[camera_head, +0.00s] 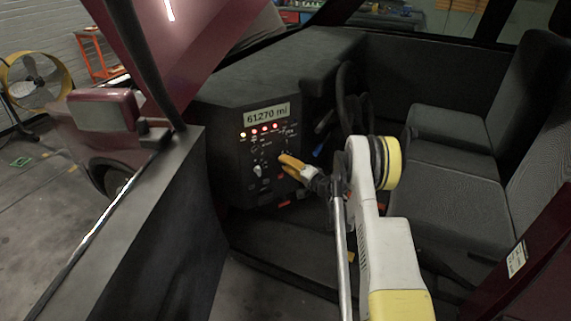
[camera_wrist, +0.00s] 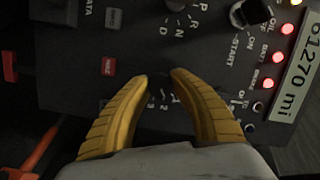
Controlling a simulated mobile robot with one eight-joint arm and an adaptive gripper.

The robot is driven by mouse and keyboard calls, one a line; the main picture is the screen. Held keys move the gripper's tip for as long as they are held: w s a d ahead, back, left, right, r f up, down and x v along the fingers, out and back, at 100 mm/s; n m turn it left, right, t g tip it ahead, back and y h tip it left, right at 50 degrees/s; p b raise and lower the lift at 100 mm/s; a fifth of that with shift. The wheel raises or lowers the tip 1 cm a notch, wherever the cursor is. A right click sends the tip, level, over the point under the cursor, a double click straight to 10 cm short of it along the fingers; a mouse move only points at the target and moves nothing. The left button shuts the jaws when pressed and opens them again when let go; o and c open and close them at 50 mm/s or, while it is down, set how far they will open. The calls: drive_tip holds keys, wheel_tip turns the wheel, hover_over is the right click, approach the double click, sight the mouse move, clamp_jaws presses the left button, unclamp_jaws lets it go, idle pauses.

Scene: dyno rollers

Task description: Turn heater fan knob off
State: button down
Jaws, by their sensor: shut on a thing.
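The dark dashboard panel (camera_head: 235,165) stands left of the seats in the head view. My gripper (camera_head: 282,158), with yellow fingers, reaches its right part from the right. In the wrist view the fingertips (camera_wrist: 163,78) are a small gap apart, at the panel face. A dark heater fan knob (camera_wrist: 162,86) seems to sit between them, with small digits printed beside it. The knob is mostly hidden by the fingers and shadow, so I cannot read its setting. My gripper is shut on it.
A red button (camera_wrist: 107,66), a grey button (camera_wrist: 114,18) and the ignition knob (camera_wrist: 246,14) are near the fingers. The mileage display (camera_head: 267,115) and red warning lights are above. The steering wheel (camera_head: 345,95) is right of the panel; the open door (camera_head: 150,220) is at left.

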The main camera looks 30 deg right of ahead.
drive_tip(key=n+g+h, duration=0.1)
drive_tip(key=n, duration=0.4)
drive_tip(key=shift+n, duration=0.3)
drive_tip(key=n+h, duration=0.1)
drive_tip(key=n, duration=0.3)
drive_tip(key=shift+h, duration=0.3)
drive_tip(key=shift+g, duration=0.3)
drive_tip(key=c, duration=1.1)
unclamp_jaws()
drive_tip(key=shift+w, duration=0.1)
drive_tip(key=v, duration=0.7)
drive_tip(key=shift+s, duration=0.35)
